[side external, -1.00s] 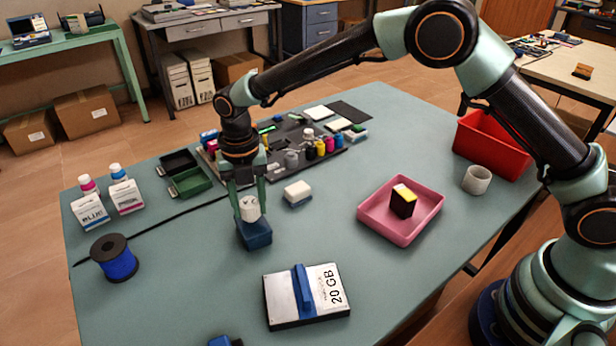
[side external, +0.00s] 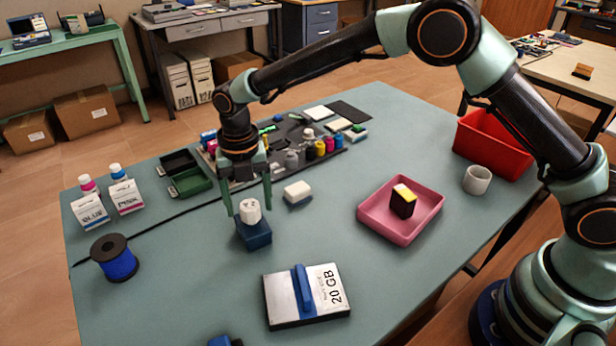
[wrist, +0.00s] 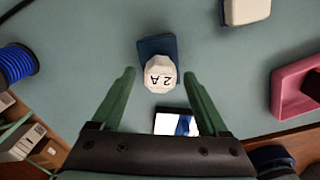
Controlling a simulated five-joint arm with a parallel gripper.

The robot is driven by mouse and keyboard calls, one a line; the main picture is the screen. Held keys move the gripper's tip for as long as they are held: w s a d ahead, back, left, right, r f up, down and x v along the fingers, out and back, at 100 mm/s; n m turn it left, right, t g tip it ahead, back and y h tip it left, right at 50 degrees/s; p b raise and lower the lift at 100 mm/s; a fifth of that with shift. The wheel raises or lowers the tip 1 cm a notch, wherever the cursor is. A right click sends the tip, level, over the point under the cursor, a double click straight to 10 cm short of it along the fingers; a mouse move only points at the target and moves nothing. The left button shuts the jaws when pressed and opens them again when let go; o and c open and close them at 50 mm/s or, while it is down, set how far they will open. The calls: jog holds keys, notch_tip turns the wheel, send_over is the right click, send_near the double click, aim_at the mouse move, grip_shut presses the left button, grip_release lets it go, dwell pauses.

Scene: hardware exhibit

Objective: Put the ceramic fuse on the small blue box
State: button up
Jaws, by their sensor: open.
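The white ceramic fuse (side external: 250,210) stands on top of the small blue box (side external: 254,236). In the wrist view the fuse (wrist: 160,74), marked "2 A", rests over the box (wrist: 157,46), whose far part shows behind it. My gripper (side external: 249,211) is open, with one green finger on each side of the fuse. In the wrist view my gripper's fingers (wrist: 158,75) are spread wide, with clear gaps between them and the fuse.
A white block (side external: 297,192) lies right of the blue box. A hard drive labelled 20 GB (side external: 326,291) lies in front. A pink tray (side external: 372,224) holds a dark and yellow block (side external: 403,202). A blue wire spool (side external: 118,262) stands at left.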

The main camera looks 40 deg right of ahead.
aim_at(250, 205)
notch_tip(250, 205, up, 11)
jog(key=s+d+r+m+t, duration=0.1)
jog(key=s+d+r+m, duration=0.1)
jog(key=d+r+m, duration=0.45)
jog(key=s+d+m+t, duration=0.4)
jog(key=s+d+m, duration=1.2)
jog(key=m, duration=0.9)
jog(key=shift+d+r+t, duration=0.15)
jog(key=shift+d+t, duration=0.15)
jog(key=shift+d, duration=0.45)
